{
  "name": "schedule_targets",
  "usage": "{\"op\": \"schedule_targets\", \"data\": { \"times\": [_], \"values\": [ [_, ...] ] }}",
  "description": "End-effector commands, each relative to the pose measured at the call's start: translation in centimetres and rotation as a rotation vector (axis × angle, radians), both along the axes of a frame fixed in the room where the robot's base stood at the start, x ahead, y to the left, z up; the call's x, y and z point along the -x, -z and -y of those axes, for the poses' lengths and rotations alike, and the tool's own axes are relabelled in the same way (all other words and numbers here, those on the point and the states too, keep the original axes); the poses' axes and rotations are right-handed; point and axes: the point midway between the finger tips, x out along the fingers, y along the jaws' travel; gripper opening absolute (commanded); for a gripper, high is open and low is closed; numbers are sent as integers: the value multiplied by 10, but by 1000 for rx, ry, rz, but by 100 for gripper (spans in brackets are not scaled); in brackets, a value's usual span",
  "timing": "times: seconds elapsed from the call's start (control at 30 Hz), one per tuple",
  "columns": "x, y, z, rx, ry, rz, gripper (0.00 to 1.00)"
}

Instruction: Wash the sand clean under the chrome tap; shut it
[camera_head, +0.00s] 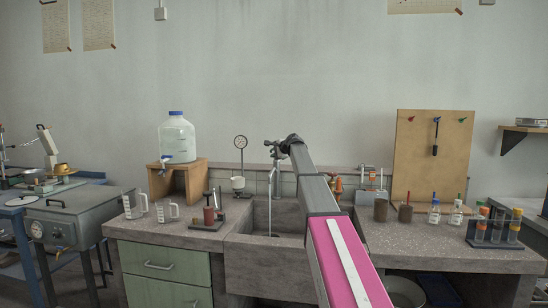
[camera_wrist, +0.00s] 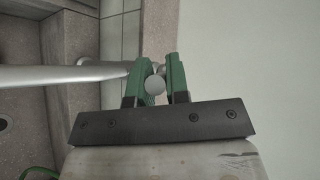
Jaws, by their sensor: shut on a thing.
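The chrome tap (camera_head: 270,190) rises at the back of the concrete sink (camera_head: 262,262), its thin spout hanging down over the basin. My gripper (camera_head: 281,147) is at the top of the tap, partly hidden by my own arm. In the wrist view my gripper (camera_wrist: 158,63) has its green fingers closed on a small rounded part of the tap, by its handle. The chrome pipe (camera_wrist: 65,74) runs off to the left there. A thin vertical line shows below the spout; I cannot tell whether it is water. I cannot make out sand in the basin.
Left of the sink stand clear jugs (camera_head: 134,206) and a water bottle (camera_head: 177,138) on a wooden stand. Right of it are brown-filled beakers (camera_head: 381,208), small bottles (camera_head: 434,212) and a tube rack (camera_head: 490,231). A pegboard (camera_head: 418,165) stands behind them.

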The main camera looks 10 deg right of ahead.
Motion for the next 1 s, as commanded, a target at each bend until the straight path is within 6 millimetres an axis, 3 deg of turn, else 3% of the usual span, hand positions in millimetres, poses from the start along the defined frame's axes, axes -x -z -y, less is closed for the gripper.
{"op": "schedule_targets", "data": {
  "times": [0.23, 0.27, 0.3, 0.33, 0.73, 1.0],
  "values": [
    [0, 1, 0, 1, 2, 0, 0],
    [0, 1, 0, 1, 2, 0, 25],
    [0, 1, 0, 2, 1, 1, 38],
    [0, 1, 0, 2, 1, 1, 41],
    [4, -2, 2, 1, 2, 1, 41],
    [32, -16, 18, 1, 3, 2, 41]
  ]
}}
